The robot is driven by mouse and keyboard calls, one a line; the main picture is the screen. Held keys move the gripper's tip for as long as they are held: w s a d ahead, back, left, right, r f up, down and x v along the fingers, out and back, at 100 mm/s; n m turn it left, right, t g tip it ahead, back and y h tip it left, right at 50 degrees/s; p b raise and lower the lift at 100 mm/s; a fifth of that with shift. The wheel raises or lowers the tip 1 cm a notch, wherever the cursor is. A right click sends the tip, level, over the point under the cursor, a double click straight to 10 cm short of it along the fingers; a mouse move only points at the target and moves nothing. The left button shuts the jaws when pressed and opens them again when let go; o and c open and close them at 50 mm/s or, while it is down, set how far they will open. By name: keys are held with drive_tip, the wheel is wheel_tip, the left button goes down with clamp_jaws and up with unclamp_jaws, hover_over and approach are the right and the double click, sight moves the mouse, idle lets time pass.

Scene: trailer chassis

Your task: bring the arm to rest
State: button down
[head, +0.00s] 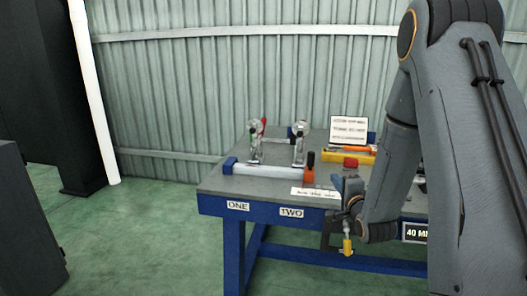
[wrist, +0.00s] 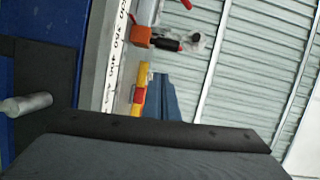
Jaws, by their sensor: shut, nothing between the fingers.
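My arm (head: 455,120) comes down from the upper right of the head view, bent at the elbow, its lower part in front of the workbench. My gripper (head: 347,246) hangs at its end, in front of the bench's front edge and below the top. It is small there, with a yellow part at its tip; it is shut and empty. In the wrist view a large dark shape fills the bottom and hides much of the scene.
The blue workbench (head: 215,205) carries clamps (head: 254,142), a rail (head: 270,172), an orange block (head: 308,168), a yellow tool (head: 360,157) and a sign (head: 348,130). Labels ONE and TWO mark its front. A dark cabinet (head: 30,220) stands left. Green floor between is clear.

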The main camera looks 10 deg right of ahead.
drive_tip(key=s+a+n+g+p, duration=0.1)
drive_tip(key=s+a+n+g, duration=0.3)
drive_tip(key=s, duration=0.7)
drive_tip(key=s+a+n+g, duration=0.4)
drive_tip(key=s+n+g, duration=0.3)
drive_tip(key=s, duration=0.5)
drive_tip(key=s+a+n+g+p, duration=0.1)
drive_tip(key=s+a+n+g, duration=0.3)
drive_tip(key=s, duration=0.8)
drive_tip(key=shift+a+f+n+g+p, duration=0.35)
drive_tip(key=shift+f+n+g, duration=0.1)
drive_tip(key=shift+n+g, duration=0.75)
